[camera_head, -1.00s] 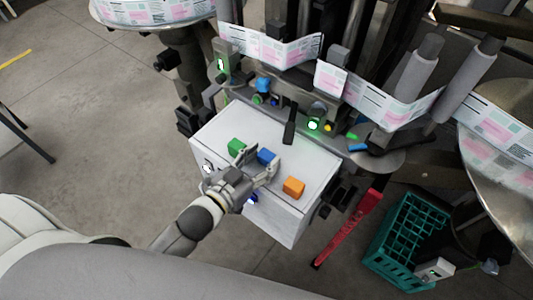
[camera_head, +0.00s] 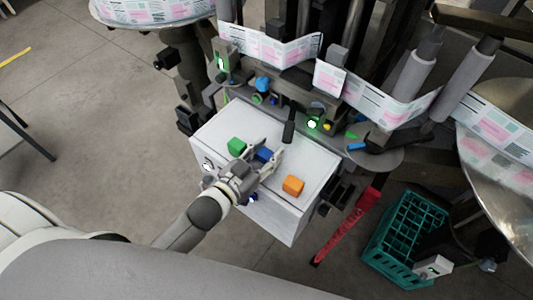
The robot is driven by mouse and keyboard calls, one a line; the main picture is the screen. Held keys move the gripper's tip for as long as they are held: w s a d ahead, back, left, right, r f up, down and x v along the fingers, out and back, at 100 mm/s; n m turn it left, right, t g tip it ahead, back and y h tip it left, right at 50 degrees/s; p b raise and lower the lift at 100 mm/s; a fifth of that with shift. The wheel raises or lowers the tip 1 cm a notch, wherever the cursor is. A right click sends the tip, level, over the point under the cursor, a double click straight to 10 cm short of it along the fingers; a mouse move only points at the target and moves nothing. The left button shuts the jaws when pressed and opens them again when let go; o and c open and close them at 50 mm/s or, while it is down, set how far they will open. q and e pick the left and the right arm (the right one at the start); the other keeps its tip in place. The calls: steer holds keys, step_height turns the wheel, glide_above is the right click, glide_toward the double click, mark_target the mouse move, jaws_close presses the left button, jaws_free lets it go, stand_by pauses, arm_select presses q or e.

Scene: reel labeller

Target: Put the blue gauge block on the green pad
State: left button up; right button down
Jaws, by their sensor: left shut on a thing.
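The blue gauge block (camera_head: 264,154) is on or just above the white box top, between the fingers of my left gripper (camera_head: 264,153). My left gripper is shut on it, and the fingers hide part of its sides. I cannot tell whether the block still touches the surface. A small flat green patch (camera_head: 351,135) lies right of the box, near the round metal plate; I cannot tell whether it is the green pad. My right gripper is not in view.
A green block (camera_head: 237,146) stands close left of the gripper and an orange block (camera_head: 293,185) to its right on the white box (camera_head: 215,136). A black handle (camera_head: 289,127) rises at the back edge. A teal crate (camera_head: 405,230) stands on the floor at right.

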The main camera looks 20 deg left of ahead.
arm_select(q)
steer(key=shift+r, duration=0.2)
steer(key=shift+r+b, duration=0.35)
steer(key=shift+r, duration=0.35)
steer(key=s+d+r+p, duration=0.2)
steer(key=s+r+p, duration=0.1)
steer(key=s+r, duration=0.9)
steer(key=w+a+f+n+t+y+b, duration=0.1)
steer(key=w+a+f+n+y+b, duration=0.2)
steer(key=a+f+n+y+b, duration=0.1)
steer(key=a+f+y+b, duration=0.1)
steer(key=a+f+b, duration=0.1)
steer(key=a+b, duration=0.1)
steer(key=shift+w+a+f+y, duration=0.15)
steer(key=shift+a+f+y, duration=0.15)
steer(key=shift+a+f, duration=0.15)
steer(key=shift+r, duration=0.15)
